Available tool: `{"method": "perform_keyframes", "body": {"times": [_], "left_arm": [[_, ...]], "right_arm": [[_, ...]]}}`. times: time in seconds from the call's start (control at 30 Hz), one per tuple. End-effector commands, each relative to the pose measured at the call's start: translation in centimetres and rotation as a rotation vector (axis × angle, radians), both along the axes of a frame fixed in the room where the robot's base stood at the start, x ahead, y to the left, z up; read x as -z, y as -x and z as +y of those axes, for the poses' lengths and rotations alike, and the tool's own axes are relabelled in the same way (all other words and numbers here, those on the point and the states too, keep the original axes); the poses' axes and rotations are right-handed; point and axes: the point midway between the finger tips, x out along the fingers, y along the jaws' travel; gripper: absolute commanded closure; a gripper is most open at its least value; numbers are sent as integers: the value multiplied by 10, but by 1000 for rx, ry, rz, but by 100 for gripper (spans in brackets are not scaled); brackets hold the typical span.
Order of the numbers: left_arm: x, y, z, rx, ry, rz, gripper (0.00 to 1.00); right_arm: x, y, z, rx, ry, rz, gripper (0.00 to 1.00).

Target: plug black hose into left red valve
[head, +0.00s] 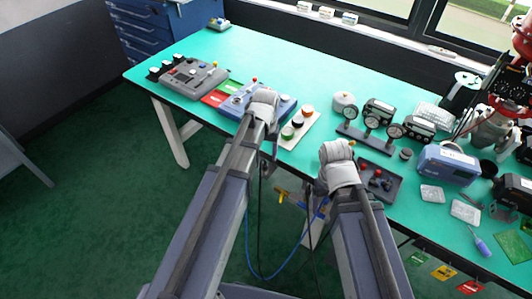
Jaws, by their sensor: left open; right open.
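My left gripper (270,150) is mostly hidden under its grey wrist, by the table's front edge near a blue device (245,100). My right gripper (321,188) is largely hidden below its wrist, left of a dark tray (393,190) with small red knobs. Both are open; I see nothing held. A black hose (259,225) hangs below the front edge between my arms, beside a blue hose (272,277) that loops down and up towards my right wrist. A red knob (254,80) stands on the blue device. Which red part is the left valve is unclear.
The green table (270,60) holds a grey device (188,78) at left, a board with round knobs (298,122), a gauge stand (370,138) and a blue-grey box (447,163). The table's back middle is clear. Coloured tags (444,272) hang at the front right.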

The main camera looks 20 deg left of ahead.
Motion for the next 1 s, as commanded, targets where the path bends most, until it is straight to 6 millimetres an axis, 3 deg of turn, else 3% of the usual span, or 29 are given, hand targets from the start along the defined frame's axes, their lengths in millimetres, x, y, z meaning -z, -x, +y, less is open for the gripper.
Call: {"method": "perform_keyframes", "body": {"times": [0.5,0.9,1.0], "left_arm": [[65,0,0,0,0,0,40],[69,0,0,0,0,0,40],[69,0,0,0,0,0,51]], "right_arm": [[65,0,0,-1,0,0,22],[69,0,0,-1,0,0,22],[69,0,0,-1,0,0,22]]}}
